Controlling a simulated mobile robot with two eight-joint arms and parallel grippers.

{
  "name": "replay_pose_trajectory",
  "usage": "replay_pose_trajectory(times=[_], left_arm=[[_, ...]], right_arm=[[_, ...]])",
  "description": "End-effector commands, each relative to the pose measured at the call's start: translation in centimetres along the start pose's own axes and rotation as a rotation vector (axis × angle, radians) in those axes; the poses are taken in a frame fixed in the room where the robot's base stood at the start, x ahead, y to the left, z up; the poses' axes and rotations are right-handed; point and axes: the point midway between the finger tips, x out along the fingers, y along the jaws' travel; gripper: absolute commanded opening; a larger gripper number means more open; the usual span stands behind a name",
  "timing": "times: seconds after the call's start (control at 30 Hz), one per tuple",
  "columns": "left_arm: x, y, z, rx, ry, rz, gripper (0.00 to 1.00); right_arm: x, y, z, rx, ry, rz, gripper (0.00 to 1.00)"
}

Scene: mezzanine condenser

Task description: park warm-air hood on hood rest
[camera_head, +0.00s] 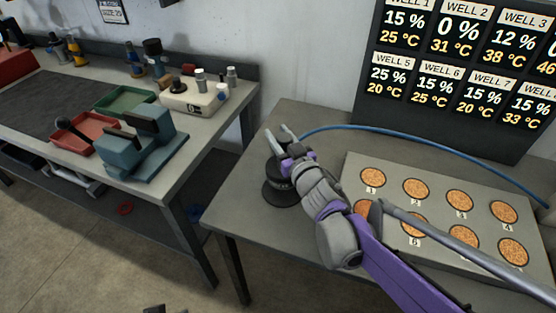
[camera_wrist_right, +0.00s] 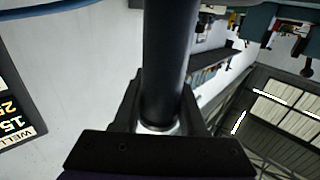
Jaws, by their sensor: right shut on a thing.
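My right gripper (camera_head: 282,138) is shut on the warm-air hood, at the left part of the grey table. In the right wrist view the hood's dark, round handle (camera_wrist_right: 165,60) stands between the fingers. In the head view the fingers and wrist cover much of the hood; a dark rounded body (camera_head: 277,170) shows below them. A dark round base (camera_head: 282,195), which looks like the hood rest, lies under it on the table. I cannot tell whether hood and rest touch. A small dark piece at the bottom edge may be my left gripper (camera_head: 154,308); its state is unclear.
A blue hose (camera_head: 400,132) arcs from near the hood to the right. A grey plate (camera_head: 440,190) with several numbered wells lies to the right, partly under my arm. A display board (camera_head: 450,75) stands behind. A cluttered workbench (camera_head: 195,130) is at left, across a gap.

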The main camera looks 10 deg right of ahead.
Motion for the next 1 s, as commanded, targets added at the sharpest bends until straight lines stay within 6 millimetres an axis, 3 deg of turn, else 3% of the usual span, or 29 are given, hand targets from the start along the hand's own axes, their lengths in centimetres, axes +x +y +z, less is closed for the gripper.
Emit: replay_pose_trajectory(times=[0.4, 0.87, 0.9, 1.0], left_arm=[[1.0, 0.0, 0.5, 0.0, -0.003, 0.0, 0.5], [1.4, 0.0, 0.7, 0.0, -0.005, 0.0, 0.5], [1.3, 0.0, 0.7, 0.0, -0.005, 0.0, 0.5], [1.2, 0.0, 0.7, 0.0, -0.004, 0.0, 0.5]], right_arm=[[0.0, 0.0, 5.0, 0.001, 0.001, -0.001, 0.0], [0.0, 0.0, 5.8, 0.001, 0.001, -0.001, 0.0], [0.0, 0.0, 5.7, 0.0, 0.0, 0.0, 0.49], [0.0, 0.0, 5.7, 0.0, 0.0, 0.0, 0.67]])
